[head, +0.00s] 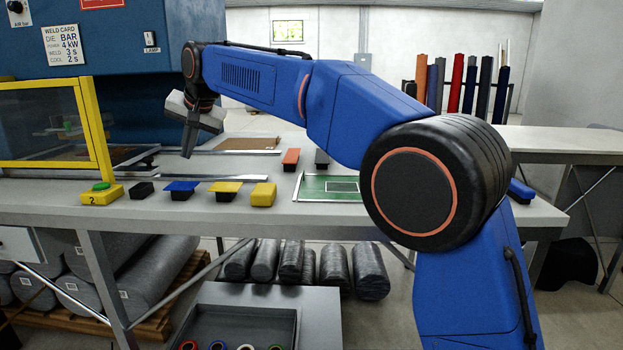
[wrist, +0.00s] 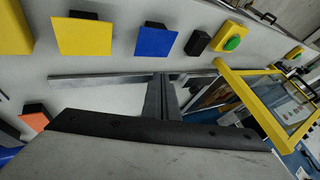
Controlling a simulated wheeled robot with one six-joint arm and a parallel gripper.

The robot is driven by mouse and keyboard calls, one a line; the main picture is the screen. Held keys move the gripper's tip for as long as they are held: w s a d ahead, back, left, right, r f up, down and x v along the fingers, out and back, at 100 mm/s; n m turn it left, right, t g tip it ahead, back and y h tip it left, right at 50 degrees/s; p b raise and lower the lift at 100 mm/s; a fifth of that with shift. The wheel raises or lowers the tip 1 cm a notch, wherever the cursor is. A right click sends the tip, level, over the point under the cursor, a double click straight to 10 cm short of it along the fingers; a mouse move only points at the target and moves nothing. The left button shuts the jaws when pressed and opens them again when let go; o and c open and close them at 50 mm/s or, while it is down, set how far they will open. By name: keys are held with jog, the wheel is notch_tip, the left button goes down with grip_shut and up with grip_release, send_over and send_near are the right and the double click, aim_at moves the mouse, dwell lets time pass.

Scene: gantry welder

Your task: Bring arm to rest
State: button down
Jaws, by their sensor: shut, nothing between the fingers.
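My blue arm reaches out to the left over the workbench (head: 330,215) in the head view. My gripper (head: 187,153) hangs at its end, pointing down above the bench, in front of the blue machine. It is shut and empty. In the wrist view the closed fingers (wrist: 163,88) show above the bench surface, with nothing held between them. The gripper is clear of the row of blocks nearer the bench's front edge.
A yellow-framed guard (head: 95,130) stands left of my gripper.

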jog(key=s+d+f+h, duration=0.1)
jog(key=s+d+f, duration=0.15)
jog(key=d, duration=1.05)
jog(key=s+d+f+h, duration=0.1)
jog(key=s+d, duration=0.3)
jog(key=d, duration=0.9)
jog(key=s+d+f+h, duration=0.1)
jog(key=s+d, duration=0.3)
jog(key=d, duration=0.8)
jog(key=s+d+f+h, duration=0.1)
jog(key=s+d+f, duration=0.9)
jog(key=s+d, duration=0.5)
jog(key=s+d+f+h, duration=0.1)
jog(key=s+d+f, duration=0.7)
jog(key=s+f, duration=0.5)
jog(key=shift+f+m, duration=0.25)
jog(key=shift+m, duration=0.15)
jog(key=shift+a, duration=0.1)
